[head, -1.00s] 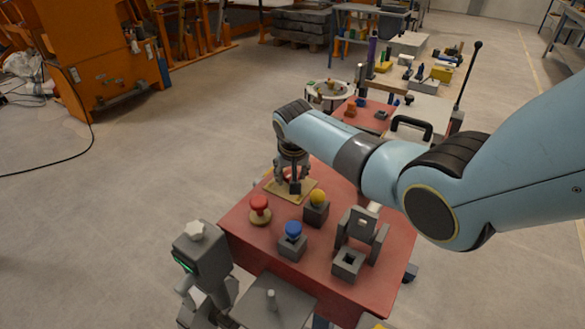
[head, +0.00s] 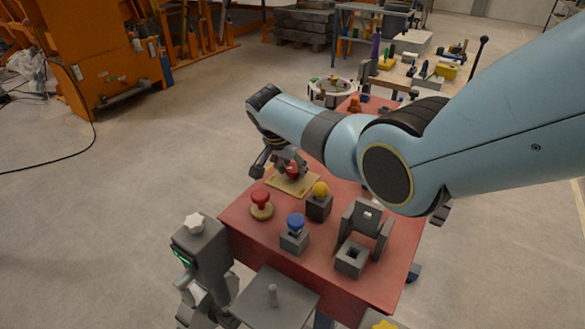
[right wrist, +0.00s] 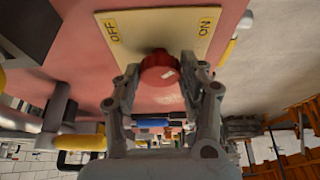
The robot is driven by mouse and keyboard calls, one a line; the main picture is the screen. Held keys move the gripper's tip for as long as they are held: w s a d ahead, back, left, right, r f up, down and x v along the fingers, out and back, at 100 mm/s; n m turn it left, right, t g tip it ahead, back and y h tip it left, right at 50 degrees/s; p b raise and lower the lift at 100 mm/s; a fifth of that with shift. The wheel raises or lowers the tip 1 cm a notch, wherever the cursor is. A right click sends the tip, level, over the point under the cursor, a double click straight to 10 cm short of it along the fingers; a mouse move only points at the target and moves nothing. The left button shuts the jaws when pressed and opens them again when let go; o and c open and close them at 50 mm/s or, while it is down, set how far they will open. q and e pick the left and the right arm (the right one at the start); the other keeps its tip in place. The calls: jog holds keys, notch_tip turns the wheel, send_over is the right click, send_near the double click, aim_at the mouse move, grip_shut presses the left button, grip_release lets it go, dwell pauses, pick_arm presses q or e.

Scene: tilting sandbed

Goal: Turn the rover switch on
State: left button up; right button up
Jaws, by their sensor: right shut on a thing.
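The rover switch is a red knob (right wrist: 160,70) on a pale yellow plate (right wrist: 140,28). The plate reads OFF at the left and ON at the right in the right wrist view. In the head view the red knob (head: 292,171) and its plate (head: 297,186) lie near the far left edge of the red table. My right gripper (right wrist: 160,76) is shut on the knob, with a finger on either side; it also shows in the head view (head: 284,168). A white mark on the knob slants toward the ON side. My left gripper is not in view.
The red table (head: 240,218) also holds a red mushroom button (head: 261,203), a blue knob (head: 295,224), a yellow knob (head: 320,189) and a grey bracket (head: 365,225). A grey machine (head: 196,245) stands at the front left. Open floor lies left of the table.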

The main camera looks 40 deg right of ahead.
dwell(0.4)
jog(key=o, duration=1.2)
jog(key=v, duration=1.2)
